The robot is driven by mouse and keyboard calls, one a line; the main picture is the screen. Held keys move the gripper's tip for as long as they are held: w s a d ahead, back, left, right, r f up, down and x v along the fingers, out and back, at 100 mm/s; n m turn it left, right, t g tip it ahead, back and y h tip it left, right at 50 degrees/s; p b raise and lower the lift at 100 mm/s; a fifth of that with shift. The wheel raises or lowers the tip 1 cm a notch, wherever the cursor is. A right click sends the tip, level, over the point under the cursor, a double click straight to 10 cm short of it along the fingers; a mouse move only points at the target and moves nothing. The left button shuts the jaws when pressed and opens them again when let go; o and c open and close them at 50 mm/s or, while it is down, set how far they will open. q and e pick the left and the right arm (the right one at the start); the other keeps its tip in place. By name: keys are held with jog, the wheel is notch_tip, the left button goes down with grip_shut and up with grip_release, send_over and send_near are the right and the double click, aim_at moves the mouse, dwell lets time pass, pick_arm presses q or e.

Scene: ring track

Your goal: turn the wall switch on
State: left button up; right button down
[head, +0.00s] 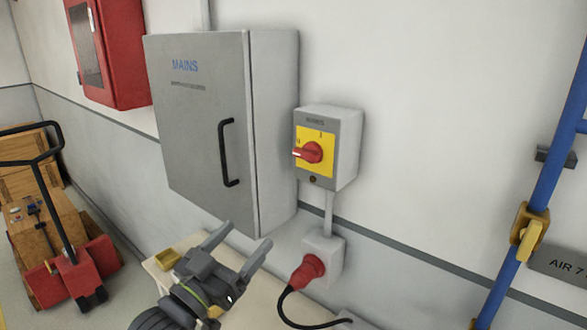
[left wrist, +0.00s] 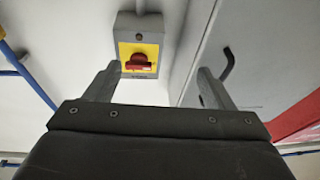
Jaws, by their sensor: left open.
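The wall switch (head: 346,150) is a grey box with a yellow plate and a red rotary knob (head: 311,152). The knob's handle lies roughly horizontal, pointing left in the head view; the plate marks are too small to read surely. My left gripper (head: 248,235) is open and empty, below and left of the switch, in front of the grey cabinet's lower edge. In the left wrist view the knob (left wrist: 139,62) shows beyond the open fingers of my left gripper (left wrist: 158,69), apart from them. My right gripper is not in view.
The grey MAINS cabinet (head: 205,120) with a black handle (head: 228,152) stands left of the switch. Below it are a socket with a red plug (head: 308,272) and black cable. A bench (head: 160,275), blue pipe (head: 545,190) and pallet truck (head: 75,275) are around.

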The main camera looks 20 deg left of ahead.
pick_arm(q)
notch_tip(320, 180, up, 5)
jog(key=s+d+m+h, duration=0.1)
jog(key=s+h, duration=0.1)
jog(key=s, duration=0.1)
jog(key=p, duration=0.1)
send_near(305, 158)
jog(key=shift+t, duration=0.4)
jog(key=x, duration=0.9)
jog(key=shift+w+d+f, duration=0.1)
jog(key=shift+w+f, duration=0.1)
jog(key=shift+f, duration=0.1)
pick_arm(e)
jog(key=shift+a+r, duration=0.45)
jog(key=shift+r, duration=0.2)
pick_arm(q)
jog(key=shift+c, duration=0.5)
